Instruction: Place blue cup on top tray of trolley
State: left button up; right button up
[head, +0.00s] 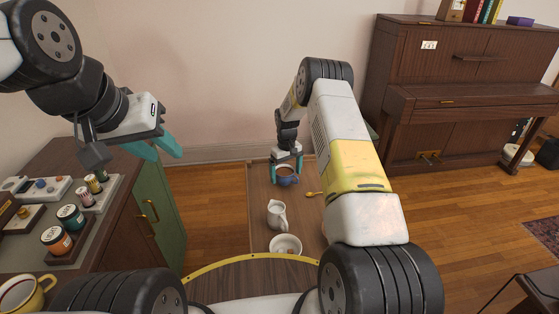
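The blue cup (287,181), with brown contents, is at the far end of the wooden top tray of the trolley (262,205). It looks upright; I cannot tell whether it rests on the tray or is just above it. My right gripper (286,170) points down over the cup, with one teal finger on each side of it. Whether the fingers press on the cup is too small to tell. My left gripper (160,149) is open and empty, raised above the green-doored cabinet at left.
On the trolley are a white jug (277,214), a white bowl (285,246) and a yellow spoon (314,194). The cabinet (117,222) at left bears several jars and a yellow mug (27,293). A piano (460,100) stands at the back right.

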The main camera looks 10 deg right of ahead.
jog(key=s+r+t, duration=0.1)
jog(key=s+r, duration=0.1)
jog(key=r, duration=1.1)
jog(key=s+r, duration=0.3)
jog(key=r, duration=0.9)
jog(key=s+r+m+t+y, duration=0.1)
jog(key=s+r+m+t, duration=0.1)
jog(key=s+r, duration=0.9)
jog(key=s+r+m+t, duration=0.1)
jog(key=s+r, duration=0.1)
jog(key=s, duration=0.9)
jog(key=s+r+t+y, duration=0.1)
jog(key=s+r+t, duration=0.1)
jog(key=s, duration=1)
jog(key=shift+s+a+r+m, duration=0.3)
jog(key=shift+a+r+m, duration=0.1)
jog(key=shift+a, duration=0.05)
